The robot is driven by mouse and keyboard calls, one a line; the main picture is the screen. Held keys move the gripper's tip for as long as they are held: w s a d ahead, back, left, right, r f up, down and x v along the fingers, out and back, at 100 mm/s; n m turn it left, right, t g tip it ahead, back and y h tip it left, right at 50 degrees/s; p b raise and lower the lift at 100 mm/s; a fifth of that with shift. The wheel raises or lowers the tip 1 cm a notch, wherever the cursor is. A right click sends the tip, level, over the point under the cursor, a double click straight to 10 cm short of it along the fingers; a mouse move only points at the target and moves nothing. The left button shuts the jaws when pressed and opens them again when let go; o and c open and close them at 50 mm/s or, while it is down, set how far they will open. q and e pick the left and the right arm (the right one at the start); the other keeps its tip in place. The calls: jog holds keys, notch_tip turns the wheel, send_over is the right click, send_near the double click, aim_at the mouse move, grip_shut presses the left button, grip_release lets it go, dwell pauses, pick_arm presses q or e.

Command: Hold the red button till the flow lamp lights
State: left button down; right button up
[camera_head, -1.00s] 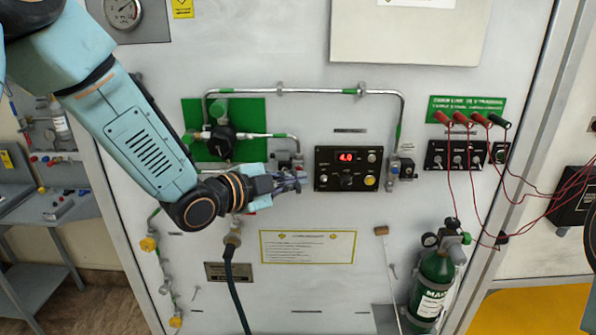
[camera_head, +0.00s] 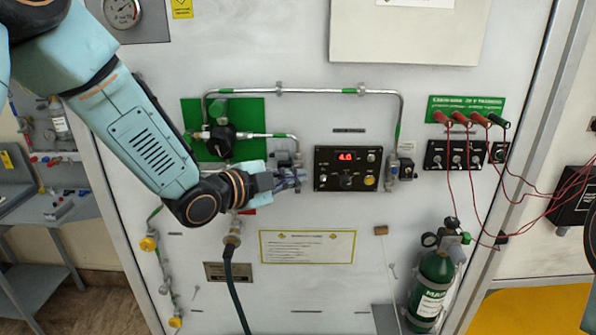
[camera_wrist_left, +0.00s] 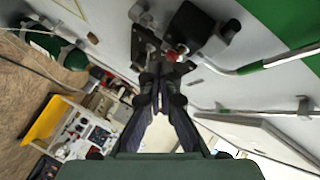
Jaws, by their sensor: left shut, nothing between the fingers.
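My left gripper (camera_head: 298,180) is shut and empty at the left edge of the black control panel (camera_head: 322,184). In the left wrist view its fingertips (camera_wrist_left: 163,76) come together close to a small red part (camera_wrist_left: 171,55) on a dark fitting, perhaps the red button. I cannot tell whether they touch it. The panel has a red lit display (camera_head: 346,157), a dark knob (camera_head: 347,181) and a yellow button (camera_head: 369,180). I cannot make out which part is the flow lamp or whether it is lit. My right gripper is not in view.
A steel pipe (camera_head: 320,91) runs above the panel from a green plate (camera_head: 254,112). A green cylinder (camera_head: 434,272) stands at lower right. Red cables (camera_head: 472,190) hang at the right. A dark hose (camera_head: 235,290) hangs below my left wrist.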

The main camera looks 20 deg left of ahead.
pick_arm(q)
jog(key=shift+w+a, duration=0.15)
jog(key=shift+w, duration=0.25)
dwell(2.1)
jog(key=shift+s, duration=0.2)
jog(key=shift+s+d, duration=0.25)
jog(key=shift+s, duration=0.4)
jog(key=s, duration=0.2)
jog(key=s+d, duration=0.1)
jog(key=s, duration=0.1)
jog(key=shift+s+d+b, duration=0.2)
jog(key=shift+s+b, duration=0.15)
jog(key=shift+s, duration=0.05)
jog(key=shift+w, duration=0.1)
